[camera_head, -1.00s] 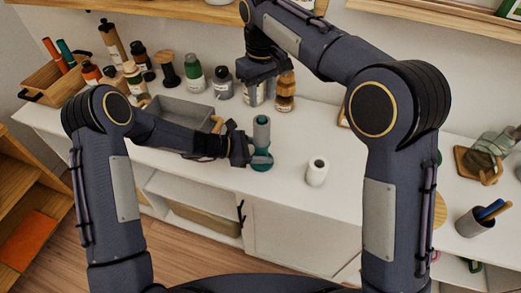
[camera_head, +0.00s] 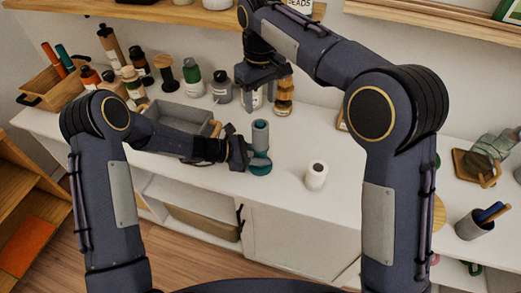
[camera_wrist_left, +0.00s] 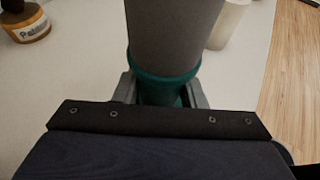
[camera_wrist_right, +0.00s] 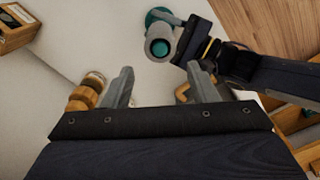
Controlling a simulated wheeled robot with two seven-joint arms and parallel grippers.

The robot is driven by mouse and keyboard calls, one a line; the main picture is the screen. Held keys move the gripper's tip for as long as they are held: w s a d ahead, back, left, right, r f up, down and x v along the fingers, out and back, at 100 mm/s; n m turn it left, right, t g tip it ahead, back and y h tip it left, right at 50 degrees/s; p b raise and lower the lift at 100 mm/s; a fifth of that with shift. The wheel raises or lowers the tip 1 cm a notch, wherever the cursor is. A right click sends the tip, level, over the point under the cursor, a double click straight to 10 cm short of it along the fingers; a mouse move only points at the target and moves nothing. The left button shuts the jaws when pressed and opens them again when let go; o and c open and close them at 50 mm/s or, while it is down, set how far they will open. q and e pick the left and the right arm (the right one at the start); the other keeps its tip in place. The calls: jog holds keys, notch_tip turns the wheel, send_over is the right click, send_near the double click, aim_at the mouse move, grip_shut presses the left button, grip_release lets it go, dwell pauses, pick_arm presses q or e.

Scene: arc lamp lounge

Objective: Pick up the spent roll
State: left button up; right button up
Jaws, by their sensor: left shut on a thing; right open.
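A grey tube-shaped roll (camera_head: 260,136) stands upright on a teal holder (camera_head: 260,166) on the white counter. In the left wrist view the grey roll (camera_wrist_left: 172,30) rises above the teal part (camera_wrist_left: 163,75). My left gripper (camera_head: 246,153) is shut on the teal part just below the roll; its fingers (camera_wrist_left: 163,98) flank it. In the right wrist view the roll (camera_wrist_right: 160,45) is seen from above, with its hollow teal-lit end. My right gripper (camera_head: 264,82) is open and empty, above the back of the counter; its fingers (camera_wrist_right: 160,88) are apart.
A white roll (camera_head: 316,176) stands to the right of the holder. A grey tray (camera_head: 180,115) is at left, with several bottles behind it. Stacked amber jars (camera_head: 284,95) are near my right gripper. A pen cup (camera_head: 474,222) stands far right.

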aim_at(262, 125)
jog(key=shift+o, duration=1.1)
jog(key=shift+f+n, duration=0.1)
jog(key=shift+n, duration=0.5)
jog(key=shift+s+d+f+n, duration=0.1)
jog(key=shift+f+n, duration=0.05)
jog(key=shift+n, duration=0.75)
jog(key=n, duration=0.4)
jog(key=shift+s+f, duration=0.1)
jog(key=shift+f, duration=0.15)
jog(key=n, duration=0.3)
jog(key=shift+s+d+f, duration=0.1)
jog(key=shift+s+f, duration=0.05)
jog(key=shift+f, duration=0.2)
jog(key=shift+n, duration=0.3)
notch_tip(262, 125, down, 6)
jog(key=shift+f, duration=0.1)
jog(key=shift+w+f, duration=0.2)
jog(key=shift+f, duration=1.2)
jog(key=shift+w+f, duration=0.2)
jog(key=shift+f, duration=1.2)
jog(key=c, duration=1)
notch_tip(262, 125, up, 19)
jog(key=shift+r, duration=0.1)
jog(key=shift+c, duration=0.2)
